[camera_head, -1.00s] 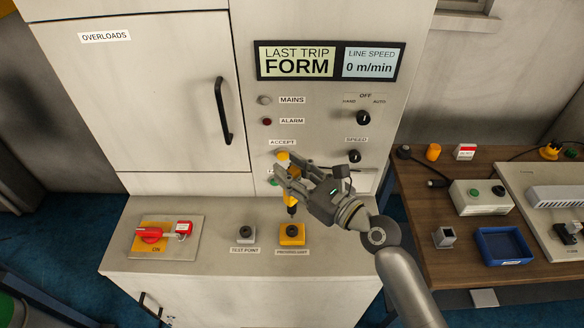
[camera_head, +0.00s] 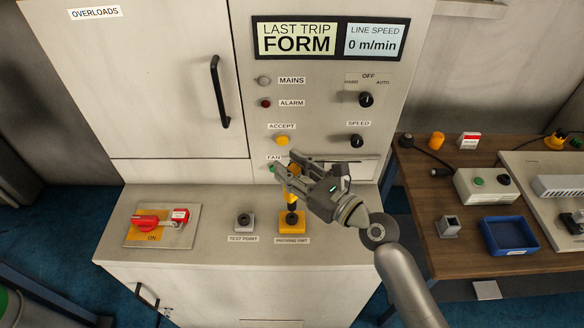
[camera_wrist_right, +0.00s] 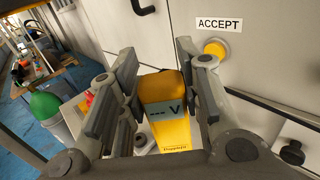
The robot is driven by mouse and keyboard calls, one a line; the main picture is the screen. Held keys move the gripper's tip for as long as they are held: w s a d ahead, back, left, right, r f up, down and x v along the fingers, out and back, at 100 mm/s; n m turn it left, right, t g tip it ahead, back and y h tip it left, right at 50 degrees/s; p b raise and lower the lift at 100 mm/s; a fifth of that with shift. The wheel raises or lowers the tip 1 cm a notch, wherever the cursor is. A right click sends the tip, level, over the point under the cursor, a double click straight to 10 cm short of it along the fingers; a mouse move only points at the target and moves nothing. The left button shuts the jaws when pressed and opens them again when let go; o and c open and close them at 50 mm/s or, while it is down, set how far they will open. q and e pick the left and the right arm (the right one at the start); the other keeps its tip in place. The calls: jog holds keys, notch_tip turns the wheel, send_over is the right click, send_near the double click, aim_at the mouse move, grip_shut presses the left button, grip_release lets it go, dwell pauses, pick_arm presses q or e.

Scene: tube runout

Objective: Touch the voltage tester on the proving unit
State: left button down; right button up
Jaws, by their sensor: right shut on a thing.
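My right gripper (camera_head: 286,177) is shut on the yellow voltage tester (camera_head: 291,200), which it holds upright with its dark tip down. In the right wrist view the tester's yellow body (camera_wrist_right: 166,124) sits between the two fingers, with a grey display marked V. The proving unit (camera_head: 291,225) is a yellow block with a dark socket on the cabinet ledge. The tester's tip is right over the socket, at or just above it; I cannot tell if they touch. My left gripper is not in view.
The grey test point (camera_head: 244,221) stands left of the proving unit. A red switch handle (camera_head: 146,223) is further left on its plate. The panel with the yellow accept button (camera_head: 282,141) rises behind. A wooden bench (camera_head: 440,190) with a blue tray (camera_head: 508,234) is at the right.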

jog(key=shift+f, duration=0.15)
jog(key=shift+f+b, duration=1.1)
jog(key=shift+f, duration=0.05)
jog(key=shift+r, duration=0.1)
dwell(0.3)
notch_tip(320, 180, up, 6)
jog(key=p, duration=0.7)
dwell(0.4)
